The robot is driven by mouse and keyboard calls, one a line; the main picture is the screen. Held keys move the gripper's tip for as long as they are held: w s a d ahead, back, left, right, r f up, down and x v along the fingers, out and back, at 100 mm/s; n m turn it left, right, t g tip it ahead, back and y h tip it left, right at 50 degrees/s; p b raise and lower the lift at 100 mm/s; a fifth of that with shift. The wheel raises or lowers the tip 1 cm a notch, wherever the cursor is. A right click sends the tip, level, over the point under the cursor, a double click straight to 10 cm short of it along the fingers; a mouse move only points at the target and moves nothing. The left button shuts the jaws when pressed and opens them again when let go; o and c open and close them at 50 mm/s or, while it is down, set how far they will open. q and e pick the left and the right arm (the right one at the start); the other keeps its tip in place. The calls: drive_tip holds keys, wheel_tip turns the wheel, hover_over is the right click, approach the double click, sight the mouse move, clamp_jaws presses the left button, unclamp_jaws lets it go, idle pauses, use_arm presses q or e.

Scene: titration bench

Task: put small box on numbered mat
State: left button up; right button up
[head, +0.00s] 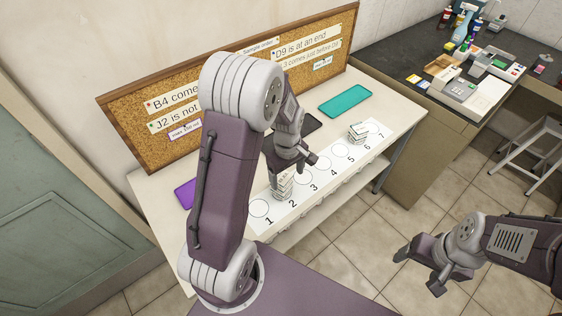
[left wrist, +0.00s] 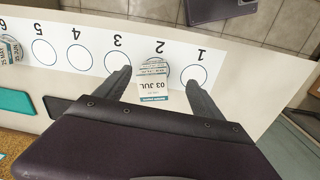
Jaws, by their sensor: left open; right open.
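A small white box (head: 283,188) stands at circle 2 of the white numbered mat (head: 316,196). In the left wrist view this box (left wrist: 153,86) reads "03 JUL", has a blue band, and covers part of circle 2. A second small box (head: 358,132) stands at circle 6; it is cut off by the edge in the left wrist view (left wrist: 10,50). My left gripper (head: 291,166) is open just above the first box. In the left wrist view its fingers (left wrist: 157,78) lie on either side of that box with gaps. My right gripper (head: 422,266) is open and empty, away from the table.
Behind the mat lie a teal pad (head: 345,100), a dark pad and a purple pad (head: 184,195), partly hidden by my left arm. A corkboard (head: 165,105) with notes stands at the back. Circles 1, 3, 4, 5 look empty. A dark bench (head: 413,62) holds bottles and instruments.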

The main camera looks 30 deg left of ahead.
sight(282, 176)
use_arm(q)
drive_tip(key=w+a+r+n+p, duration=0.3)
drive_tip(key=p, duration=0.1)
drive_tip(key=shift+r, duration=0.15)
drive_tip(key=shift+f+n, duration=0.25)
drive_tip(key=shift+n, duration=0.15)
wheel_tip(282, 176, down, 3)
drive_tip(key=shift+f+p, duration=0.2)
drive_tip(key=shift+p, duration=0.25)
drive_tip(key=shift+f, duration=0.25)
drive_tip(key=f, duration=0.1)
drive_tip(key=f+p, duration=0.1)
drive_tip(key=f, duration=0.2)
drive_tip(key=shift+s+a+f, duration=0.1)
drive_tip(key=shift+s+a, duration=0.05)
drive_tip(key=shift+s, duration=0.15)
drive_tip(key=shift+w+f, duration=0.15)
drive_tip(key=shift+f, duration=0.35)
drive_tip(key=c, duration=1.5)
drive_tip(key=shift+o, duration=0.2)
use_arm(e)
wheel_tip(282, 176, up, 8)
drive_tip(key=shift+w+a+r, duration=0.15)
drive_tip(key=shift+w+a, duration=0.05)
drive_tip(key=shift+w, duration=0.05)
use_arm(q)
drive_tip(key=shift+r, duration=0.15)
